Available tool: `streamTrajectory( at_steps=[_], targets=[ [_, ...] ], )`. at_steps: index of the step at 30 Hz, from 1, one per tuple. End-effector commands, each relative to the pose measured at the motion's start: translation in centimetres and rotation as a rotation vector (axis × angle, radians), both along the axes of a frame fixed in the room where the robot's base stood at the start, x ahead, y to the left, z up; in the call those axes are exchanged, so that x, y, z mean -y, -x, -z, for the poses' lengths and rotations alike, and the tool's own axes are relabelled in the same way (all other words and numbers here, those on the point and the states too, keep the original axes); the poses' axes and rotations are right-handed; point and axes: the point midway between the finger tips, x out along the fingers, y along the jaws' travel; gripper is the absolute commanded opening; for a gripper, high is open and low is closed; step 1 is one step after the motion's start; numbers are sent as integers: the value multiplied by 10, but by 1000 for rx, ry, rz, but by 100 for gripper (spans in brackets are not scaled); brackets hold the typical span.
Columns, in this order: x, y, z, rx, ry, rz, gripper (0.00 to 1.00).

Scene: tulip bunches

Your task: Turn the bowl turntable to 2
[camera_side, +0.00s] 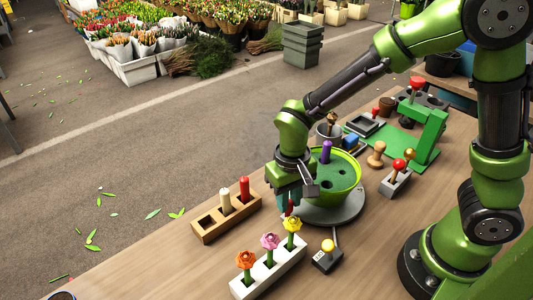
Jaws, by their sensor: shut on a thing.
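The bowl turntable is a bright green bowl (345,194) on a round grey disc (347,213), in the middle of the table. A purple peg (326,152) stands upright in the bowl, and dark holes show in its green inside. No number can be read on it. My gripper (289,204) points down at the left side of the turntable, close to the bowl's rim.
A wooden block (208,226) with a cream and a red peg lies left. A white block (276,274) with three flowers stands in front, near a yellow-knobbed box (327,261). A red-knobbed lever (396,180), wooden knob (376,155) and green press (429,136) stand right and behind.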

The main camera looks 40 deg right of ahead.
Motion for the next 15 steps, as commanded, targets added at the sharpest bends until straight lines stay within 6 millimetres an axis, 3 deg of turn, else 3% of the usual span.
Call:
streamTrajectory(
  at_steps=[15],
  targets=[
    [1,9,-1,2,0,-73,0]
  ],
)
